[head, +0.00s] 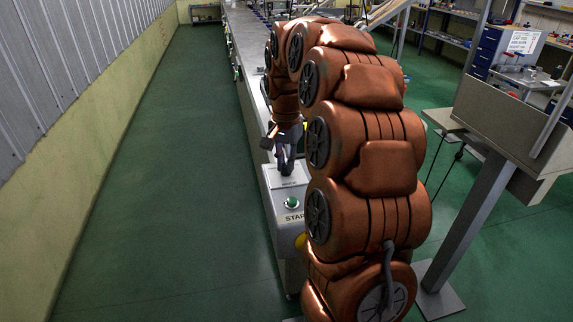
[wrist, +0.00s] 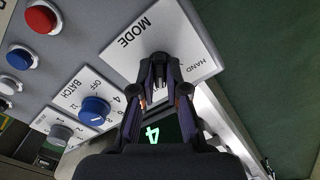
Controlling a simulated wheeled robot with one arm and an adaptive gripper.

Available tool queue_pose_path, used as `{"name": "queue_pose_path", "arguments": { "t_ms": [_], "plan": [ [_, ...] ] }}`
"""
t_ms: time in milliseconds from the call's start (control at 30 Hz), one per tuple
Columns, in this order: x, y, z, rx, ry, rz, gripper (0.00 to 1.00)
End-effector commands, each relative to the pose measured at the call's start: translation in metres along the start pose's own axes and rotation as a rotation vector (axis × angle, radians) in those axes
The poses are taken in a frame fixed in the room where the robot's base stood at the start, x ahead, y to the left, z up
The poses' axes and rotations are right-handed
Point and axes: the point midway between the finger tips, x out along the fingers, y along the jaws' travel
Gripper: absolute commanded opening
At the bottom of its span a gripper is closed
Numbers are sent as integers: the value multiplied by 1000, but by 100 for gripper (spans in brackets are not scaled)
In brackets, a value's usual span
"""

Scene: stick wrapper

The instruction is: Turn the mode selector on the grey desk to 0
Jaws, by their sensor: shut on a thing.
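The mode selector's white plate (wrist: 185,38) lies at the top middle of the wrist view, marked MODE and HAND. My gripper (wrist: 160,68) is over this plate, with its fingers closed together on the selector knob. The fingers hide most of the knob and part of the plate, so I cannot tell which position it points to. In the head view my gripper (head: 286,166) reaches down to the grey desk (head: 288,228), at a pale plate beyond the green START button (head: 292,202).
A green lit 4 (wrist: 152,134) shows between the fingers. Green floor (head: 165,190) is clear to the left of the desk.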

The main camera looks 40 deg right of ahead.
Motion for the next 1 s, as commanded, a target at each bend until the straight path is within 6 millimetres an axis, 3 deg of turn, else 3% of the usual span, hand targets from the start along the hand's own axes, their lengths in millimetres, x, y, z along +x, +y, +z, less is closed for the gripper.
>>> {"name": "queue_pose_path", "arguments": {
  "t_ms": [600,1000],
  "plan": [
    [1,0,0,-478,1,2,0],
    [0,1,0,-616,0,2,0]
  ]
}}
